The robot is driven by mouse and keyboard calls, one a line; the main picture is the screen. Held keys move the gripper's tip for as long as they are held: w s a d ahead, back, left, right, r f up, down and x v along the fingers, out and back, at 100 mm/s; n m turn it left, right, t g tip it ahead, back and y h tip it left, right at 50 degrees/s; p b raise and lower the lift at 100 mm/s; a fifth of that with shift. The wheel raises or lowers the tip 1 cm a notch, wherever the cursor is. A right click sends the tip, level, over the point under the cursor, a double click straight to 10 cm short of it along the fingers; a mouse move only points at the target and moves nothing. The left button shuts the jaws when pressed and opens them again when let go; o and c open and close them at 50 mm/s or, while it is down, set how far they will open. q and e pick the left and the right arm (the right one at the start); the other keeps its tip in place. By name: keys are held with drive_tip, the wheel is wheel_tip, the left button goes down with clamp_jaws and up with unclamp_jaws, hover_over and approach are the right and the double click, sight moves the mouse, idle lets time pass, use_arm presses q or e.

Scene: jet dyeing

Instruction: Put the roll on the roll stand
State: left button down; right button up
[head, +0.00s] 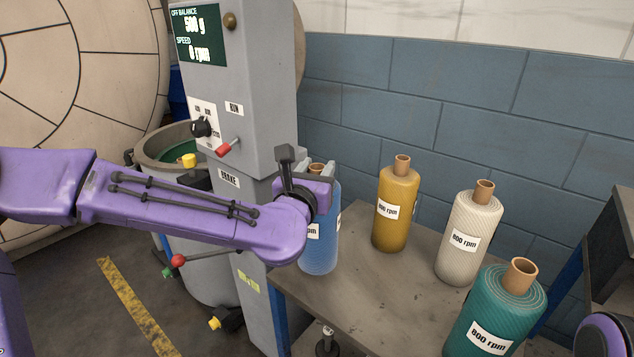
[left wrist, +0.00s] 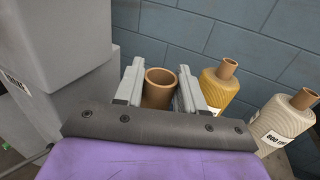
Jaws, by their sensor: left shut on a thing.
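A blue roll (head: 319,256) with a brown core is upright at the left end of a grey-topped table (head: 362,291), partly hidden behind my left arm. I cannot tell whether its base touches the tabletop. My left gripper (head: 317,169) is shut on the top of its core. In the left wrist view the gripper's two grey fingers (left wrist: 160,90) flank the brown core (left wrist: 158,96). I cannot pick out a separate roll stand. My right gripper is not in view.
A yellow roll (head: 393,213), a cream roll (head: 468,240) and a teal roll (head: 497,315) stand upright on the table. A grey control column (head: 245,90) rises close left of the blue roll. A blue block wall (head: 450,110) stands behind. The table's front middle is bare.

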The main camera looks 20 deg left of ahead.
sight(317, 220)
use_arm(q)
wheel_tip(317, 220, down, 3)
drive_tip(key=shift+d+r, duration=0.1)
drive_tip(key=shift+r, duration=0.1)
drive_tip(key=shift+f+b, duration=0.15)
drive_tip(key=shift+b, duration=0.2)
drive_tip(key=c, duration=0.7)
unclamp_jaws()
